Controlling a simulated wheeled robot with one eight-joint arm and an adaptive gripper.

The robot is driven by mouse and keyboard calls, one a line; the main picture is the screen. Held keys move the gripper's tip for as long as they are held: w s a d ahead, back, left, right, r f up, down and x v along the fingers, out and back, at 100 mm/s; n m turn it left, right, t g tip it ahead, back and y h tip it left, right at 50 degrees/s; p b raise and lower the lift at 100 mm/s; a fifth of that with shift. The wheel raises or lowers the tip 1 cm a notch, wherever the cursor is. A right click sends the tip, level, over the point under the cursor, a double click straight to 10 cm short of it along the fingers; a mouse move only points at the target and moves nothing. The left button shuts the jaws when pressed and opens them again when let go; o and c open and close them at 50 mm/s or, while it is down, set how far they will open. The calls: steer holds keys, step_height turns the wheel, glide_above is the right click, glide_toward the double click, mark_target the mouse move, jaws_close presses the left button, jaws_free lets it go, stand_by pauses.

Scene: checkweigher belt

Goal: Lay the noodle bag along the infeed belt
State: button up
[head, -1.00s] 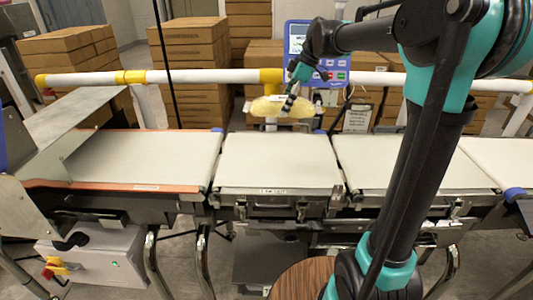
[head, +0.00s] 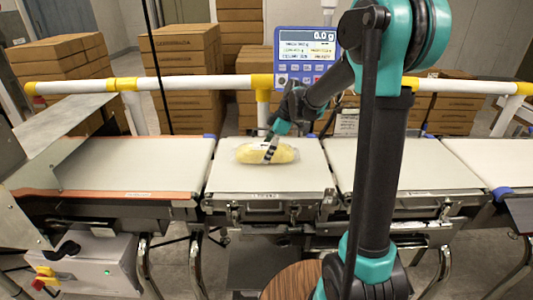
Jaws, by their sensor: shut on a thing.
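The noodle bag (head: 250,154) is a clear, pale yellow, oblong bag lying crosswise in the picture. My gripper (head: 270,153) is shut on it near its middle, with the fingers coming from the upper right. The bag appears in front of the middle belt section (head: 295,180); whether it touches that belt or hangs just above cannot be told. The left belt section (head: 140,165), with an orange front edge and likely the infeed belt, is empty. Parts of the bag are hidden behind my fingers.
A metal guard plate (head: 60,130) slants over the left belt's left end. Stacked cartons (head: 185,60) stand behind.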

steer(key=shift+f, duration=0.45)
steer(key=o, duration=1.7)
steer(key=v, duration=1.2)
